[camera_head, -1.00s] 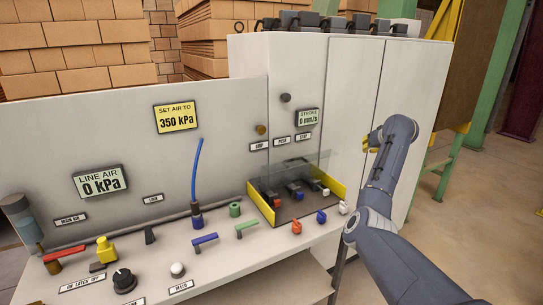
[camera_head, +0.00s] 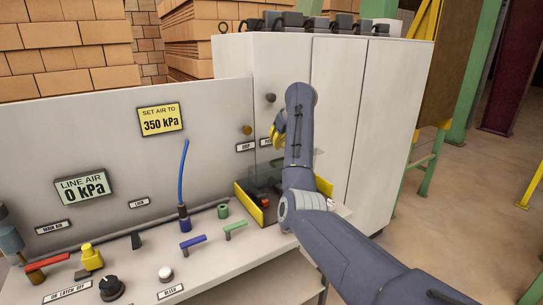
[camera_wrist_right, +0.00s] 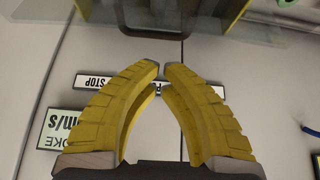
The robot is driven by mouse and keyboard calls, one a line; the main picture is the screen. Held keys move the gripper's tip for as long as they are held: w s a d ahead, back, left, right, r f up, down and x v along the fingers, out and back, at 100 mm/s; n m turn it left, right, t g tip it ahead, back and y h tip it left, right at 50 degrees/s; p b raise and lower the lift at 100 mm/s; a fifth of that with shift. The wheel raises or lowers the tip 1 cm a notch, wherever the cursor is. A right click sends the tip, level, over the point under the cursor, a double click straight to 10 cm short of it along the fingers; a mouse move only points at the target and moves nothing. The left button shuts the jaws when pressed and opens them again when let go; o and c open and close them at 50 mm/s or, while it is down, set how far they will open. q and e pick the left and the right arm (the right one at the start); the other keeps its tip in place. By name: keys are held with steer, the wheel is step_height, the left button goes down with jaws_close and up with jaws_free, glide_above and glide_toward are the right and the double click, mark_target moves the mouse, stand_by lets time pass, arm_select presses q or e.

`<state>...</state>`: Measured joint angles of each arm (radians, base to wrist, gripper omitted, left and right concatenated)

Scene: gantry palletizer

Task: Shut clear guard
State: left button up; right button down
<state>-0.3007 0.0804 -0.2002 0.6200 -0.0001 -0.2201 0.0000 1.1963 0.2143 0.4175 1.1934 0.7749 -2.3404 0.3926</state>
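The clear guard (camera_head: 262,168) is a see-through pane over the yellow-sided bay (camera_head: 250,204) on the console. In the head view my right forearm hides most of the pane and bay, so its exact angle is hard to tell. My right gripper (camera_head: 279,130) has yellow fingers and is above and behind the pane, close to the upright panel. In the right wrist view the fingertips (camera_wrist_right: 162,68) almost meet, with a sliver between them and nothing held. A see-through pane edge, probably the guard (camera_wrist_right: 150,22), crosses the top there, apart from the fingertips. My left gripper is not in view.
The upright panel carries knobs, such as a dark one (camera_head: 270,98), and small labels; a STOP label (camera_wrist_right: 95,82) lies behind the fingers. A blue upright tube (camera_head: 184,170) and coloured handles (camera_head: 235,228) stand on the console left of the bay. A tall cabinet (camera_head: 375,120) is at right.

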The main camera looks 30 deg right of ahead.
steer(key=shift+x, duration=3.9)
